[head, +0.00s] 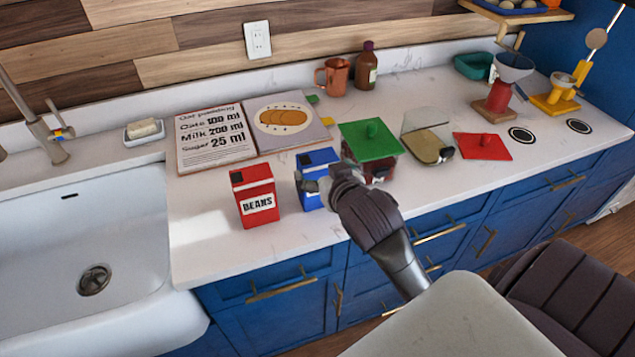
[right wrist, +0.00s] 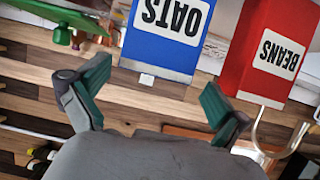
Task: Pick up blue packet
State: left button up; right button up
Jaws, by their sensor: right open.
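The blue packet (head: 317,160) stands upright on the white counter, right of the red beans packet (head: 256,200). My right gripper (head: 325,182) is open at the blue packet's front right and hides part of it. In the right wrist view the blue packet (right wrist: 166,32) appears upside down with an OATS label. It lies ahead of the two green-padded fingers (right wrist: 155,82), roughly between them. Whether a finger touches it I cannot tell. The red packet (right wrist: 272,50) is close by on the right there. My left gripper is not in view.
A green-lidded container (head: 371,143) stands close right of the blue packet. An open recipe book (head: 217,140) lies behind. A scoop-shaped bin (head: 428,140) and a red lid (head: 482,147) are further right. The sink (head: 85,250) is at left. The counter's front left is clear.

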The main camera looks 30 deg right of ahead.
jog(key=p+x, duration=0.1)
jog(key=x, duration=0.4)
jog(key=shift+w+d+f, duration=0.1)
jog(key=shift+d+f, duration=0.1)
jog(key=c, duration=1.4)
